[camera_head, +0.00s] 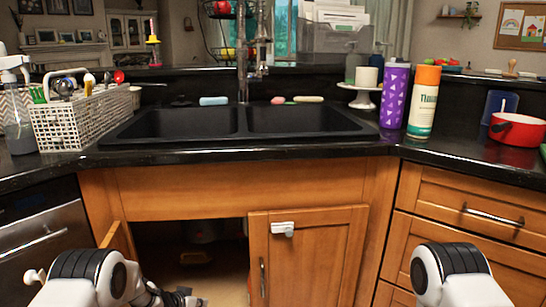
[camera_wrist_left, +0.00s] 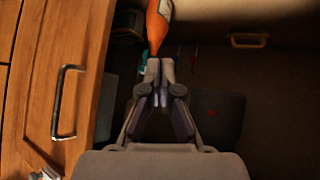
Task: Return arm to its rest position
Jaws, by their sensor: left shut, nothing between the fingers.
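My left gripper (camera_head: 182,298) is low at the open cabinet under the sink, at the bottom edge of the head view. In the left wrist view its fingers (camera_wrist_left: 160,66) are shut with nothing between them. An orange bottle (camera_wrist_left: 158,24) with a pale label shows just beyond the fingertips; I cannot tell whether they touch it. My left arm (camera_head: 92,275) comes in at the lower left. My right arm (camera_head: 450,272) shows at the lower right, and its gripper is out of view.
The left cabinet door (camera_head: 118,243) stands open near my left arm. The right door (camera_head: 307,255) carries a white latch (camera_head: 283,229). A door with a metal handle (camera_wrist_left: 62,102) borders the left wrist view. The black double sink (camera_head: 240,123) and counter lie above.

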